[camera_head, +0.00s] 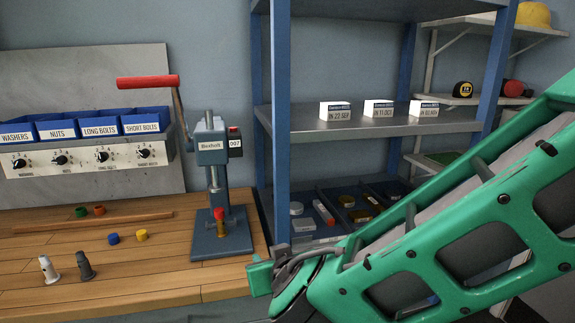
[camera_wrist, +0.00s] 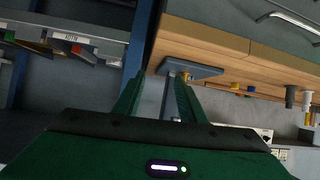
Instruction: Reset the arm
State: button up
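My green arm (camera_head: 450,235) reaches in from the right side of the head view, in front of the blue shelf unit. Its low end (camera_head: 262,277) lies near the right front corner of the wooden bench. The fingers cannot be clearly made out in the head view. In the wrist view, which looks upside down, my gripper (camera_wrist: 158,95) shows two green fingers standing apart. Nothing is seen held between them; the grey press (camera_wrist: 190,68) shows beyond the gap.
The wooden bench (camera_head: 60,225) carries a press (camera_head: 220,240), pegs (camera_head: 84,265) and small coloured caps (camera_head: 141,235). Blue bins (camera_head: 100,126) stand behind. The shelf unit (camera_head: 350,128) holds white boxes (camera_head: 335,111) and a lower tray of parts. The bench front is mostly clear.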

jog(key=d+f+m+g+h, duration=0.2)
jog(key=d+m+g+h, duration=0.4)
jog(key=d, duration=2.5)
jog(key=s+d+m+g, duration=0.1)
jog(key=s+d, duration=0.3)
jog(key=s, duration=0.4)
jog(key=s+d+m+g+y, duration=0.1)
jog(key=s+d+m+g, duration=0.1)
jog(key=s+d, duration=0.3)
jog(key=s+d+m+g+y, duration=0.1)
jog(key=s+d, duration=0.3)
jog(key=s, duration=0.6)
jog(key=shift+s+d+m+g, duration=0.15)
jog(key=shift+s+m+g, duration=0.2)
jog(key=shift+g, duration=0.45)
jog(key=shift+r, duration=0.1)
jog(key=shift+w+f, duration=0.25)
jog(key=shift+w, duration=0.4)
